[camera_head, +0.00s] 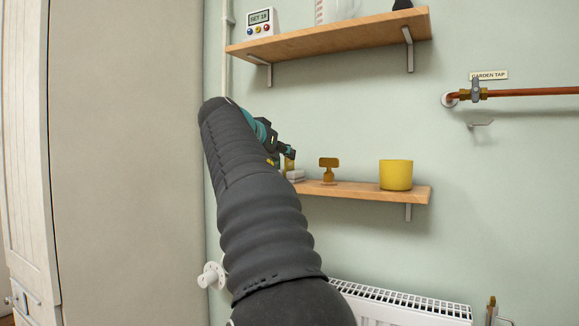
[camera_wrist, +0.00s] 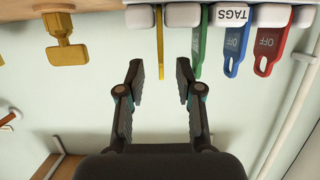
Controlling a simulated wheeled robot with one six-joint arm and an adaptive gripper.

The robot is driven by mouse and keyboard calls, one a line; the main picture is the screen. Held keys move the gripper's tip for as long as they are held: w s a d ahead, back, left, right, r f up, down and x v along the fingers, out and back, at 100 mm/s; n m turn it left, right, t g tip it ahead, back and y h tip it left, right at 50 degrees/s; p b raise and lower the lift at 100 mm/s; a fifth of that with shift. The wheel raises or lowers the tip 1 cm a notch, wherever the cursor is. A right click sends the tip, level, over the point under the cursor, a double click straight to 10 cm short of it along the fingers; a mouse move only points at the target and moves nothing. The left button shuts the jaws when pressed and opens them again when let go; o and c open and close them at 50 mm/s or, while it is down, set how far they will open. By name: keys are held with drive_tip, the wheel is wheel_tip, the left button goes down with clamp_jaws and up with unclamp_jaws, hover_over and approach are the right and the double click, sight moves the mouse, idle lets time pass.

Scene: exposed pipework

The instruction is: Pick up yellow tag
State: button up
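The yellow tag (camera_wrist: 160,40) is seen nearly edge-on in the wrist view, as a thin strip at a pale rack (camera_wrist: 183,15) marked TAGS. That view is upside down. My gripper (camera_wrist: 160,80) is open and empty. The tag's free end lies between the two fingertips in the picture, with space on both sides and no visible contact. In the head view my gripper (camera_head: 285,151) is small at the left end of the lower shelf. A yellow piece (camera_head: 289,164) beside it may be the tag; my arm hides much there.
Green (camera_wrist: 200,43), blue (camera_wrist: 236,42) and red (camera_wrist: 271,45) tags stand close beside the yellow one. The lower shelf (camera_head: 350,191) also holds a brass-coloured key-like piece (camera_head: 328,166) and a yellow pot (camera_head: 396,175). An upper shelf (camera_head: 335,37) overhangs. A radiator (camera_head: 400,305) is below.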

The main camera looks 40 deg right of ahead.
sight(289, 163)
drive_tip(key=x, duration=0.5)
drive_tip(key=shift+f, duration=0.2)
clamp_jaws()
